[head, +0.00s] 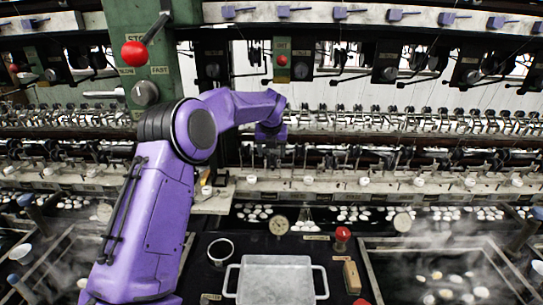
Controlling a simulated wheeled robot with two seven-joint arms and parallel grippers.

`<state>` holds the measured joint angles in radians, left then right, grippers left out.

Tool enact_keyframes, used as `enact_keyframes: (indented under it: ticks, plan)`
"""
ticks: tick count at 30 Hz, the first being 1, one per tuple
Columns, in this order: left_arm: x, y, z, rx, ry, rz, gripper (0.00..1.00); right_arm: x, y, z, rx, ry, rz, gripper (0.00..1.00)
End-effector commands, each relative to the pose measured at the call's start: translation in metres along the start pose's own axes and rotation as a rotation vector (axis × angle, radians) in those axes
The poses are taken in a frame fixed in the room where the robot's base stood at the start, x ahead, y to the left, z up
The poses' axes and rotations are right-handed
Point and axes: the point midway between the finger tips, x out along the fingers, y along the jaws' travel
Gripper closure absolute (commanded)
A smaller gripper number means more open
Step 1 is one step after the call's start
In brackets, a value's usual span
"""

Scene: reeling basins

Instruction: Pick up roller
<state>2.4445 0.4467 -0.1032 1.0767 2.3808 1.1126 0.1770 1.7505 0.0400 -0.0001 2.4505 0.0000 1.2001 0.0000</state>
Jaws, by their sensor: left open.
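My left gripper (271,158) points down in front of the machine's rows of dark fittings, at the end of the purple arm that comes in from the left. It is open, and its fingers are small and hard to make out against the machinery. I see nothing clearly held in it. I cannot pick out the roller with certainty; many small parts of similar size line the machine, and the gripper hides some of them. Small white pieces (308,180) stand spaced along the pale rail below the gripper. My right gripper is not in view.
A white two-handled tray (322,281) sits front centre, with a dark cup (221,250) to its left. A red knob (343,234) and a wooden block (352,277) are to its right. Steaming basins (372,243) with white cocoons flank it. A green post (119,22) rises behind my arm.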

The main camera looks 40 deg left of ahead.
Motion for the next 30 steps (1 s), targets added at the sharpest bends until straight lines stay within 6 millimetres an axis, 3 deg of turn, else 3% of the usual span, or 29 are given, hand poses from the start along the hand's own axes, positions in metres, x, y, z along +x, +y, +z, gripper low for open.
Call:
enact_keyframes:
  ticks: [9,15,25,30]
  plan:
    - [0.01,0.0,0.0,0.0,-0.003,-0.001,0.34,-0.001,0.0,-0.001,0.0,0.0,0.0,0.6]
    - [0.01,0.0,0.0,0.0,-0.003,-0.001,0.94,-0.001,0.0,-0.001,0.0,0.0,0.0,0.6]
    - [0.008,0.0,0.001,0.0,-0.003,-0.001,0.94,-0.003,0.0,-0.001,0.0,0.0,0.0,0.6]
    - [-0.004,0.001,0.005,-0.001,-0.004,-0.001,0.94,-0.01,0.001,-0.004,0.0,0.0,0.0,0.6]
